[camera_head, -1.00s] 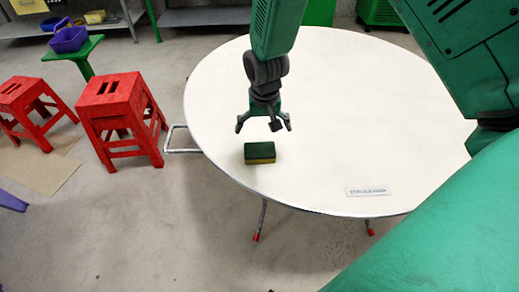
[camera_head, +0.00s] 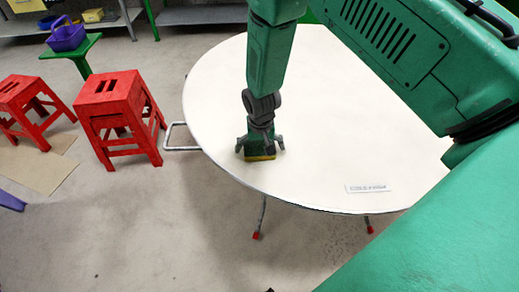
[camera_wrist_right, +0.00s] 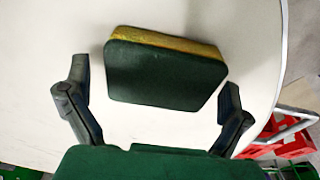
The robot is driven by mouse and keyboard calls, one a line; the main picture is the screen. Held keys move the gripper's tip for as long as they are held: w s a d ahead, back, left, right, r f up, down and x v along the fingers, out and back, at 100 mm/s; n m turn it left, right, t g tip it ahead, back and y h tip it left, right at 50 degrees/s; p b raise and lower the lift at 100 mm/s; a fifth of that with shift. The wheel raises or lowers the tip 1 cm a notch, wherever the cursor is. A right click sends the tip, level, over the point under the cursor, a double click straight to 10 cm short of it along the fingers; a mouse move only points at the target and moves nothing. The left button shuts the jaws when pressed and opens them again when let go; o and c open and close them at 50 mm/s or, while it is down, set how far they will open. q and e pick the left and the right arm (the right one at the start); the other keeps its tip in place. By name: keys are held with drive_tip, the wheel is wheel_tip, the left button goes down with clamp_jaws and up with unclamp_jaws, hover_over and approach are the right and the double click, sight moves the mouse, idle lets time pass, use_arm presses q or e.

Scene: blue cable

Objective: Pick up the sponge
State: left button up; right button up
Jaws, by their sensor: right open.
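The sponge (camera_head: 260,155) is a green and yellow block lying on the white round table near its front left edge. In the head view my right gripper (camera_head: 260,147) is over it and partly hides it. In the right wrist view the sponge (camera_wrist_right: 165,70) lies dark green face up, with its yellow side along the far edge. It sits tilted between the two spread fingers of my right gripper (camera_wrist_right: 155,110), with gaps at both sides. The right gripper is open and holds nothing. My left gripper is not in view.
The white table (camera_head: 330,120) is mostly clear. A small label (camera_head: 368,188) lies near its front right edge. Red stools (camera_head: 118,115) stand on the floor to the left. A green stand with a purple basket (camera_head: 66,36) is behind them.

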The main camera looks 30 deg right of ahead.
sight(260, 146)
drive_tip(key=shift+a+r, duration=0.1)
drive_tip(key=shift+a, duration=0.1)
drive_tip(key=c, duration=0.7)
drive_tip(key=shift+d+r, duration=0.1)
drive_tip(key=shift+r, duration=0.4)
drive_tip(key=shift+c, duration=0.2)
wheel_tip(260, 146, up, 9)
drive_tip(key=shift+c, duration=1.4)
drive_tip(key=shift+s+f, duration=0.1)
